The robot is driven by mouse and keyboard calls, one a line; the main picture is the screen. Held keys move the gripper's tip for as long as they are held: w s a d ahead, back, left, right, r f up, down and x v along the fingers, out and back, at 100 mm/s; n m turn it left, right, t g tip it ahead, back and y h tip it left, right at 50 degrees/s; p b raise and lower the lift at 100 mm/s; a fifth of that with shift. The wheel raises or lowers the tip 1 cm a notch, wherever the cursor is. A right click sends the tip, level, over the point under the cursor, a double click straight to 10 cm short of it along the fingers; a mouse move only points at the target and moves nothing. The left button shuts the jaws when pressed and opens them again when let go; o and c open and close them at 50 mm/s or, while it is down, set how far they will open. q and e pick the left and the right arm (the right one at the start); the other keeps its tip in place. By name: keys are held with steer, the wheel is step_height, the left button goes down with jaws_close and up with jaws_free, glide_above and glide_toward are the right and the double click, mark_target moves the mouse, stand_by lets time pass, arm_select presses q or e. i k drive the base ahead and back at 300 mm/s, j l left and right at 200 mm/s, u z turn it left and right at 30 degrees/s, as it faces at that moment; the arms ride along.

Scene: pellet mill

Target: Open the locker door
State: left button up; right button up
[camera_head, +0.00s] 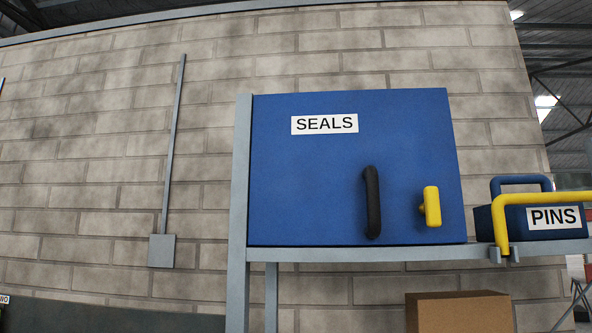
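A blue locker (300,190) with a white SEALS label stands on a grey frame in the head view, right of centre. Its front door looks shut. A black vertical bar handle (371,203) is on the door, right of its middle. A yellow latch or knob (431,207) sits to the right of the handle, with its grip upright. Neither of my grippers shows in this view.
A blue case labelled PINS (540,220) sits right of the locker on the grey shelf (400,252), behind a yellow rail (500,222). A cardboard box (459,312) is below. A block wall with a grey conduit box (161,251) is behind.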

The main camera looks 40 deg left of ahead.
mark_target(347, 168)
steer(key=u, duration=0.9)
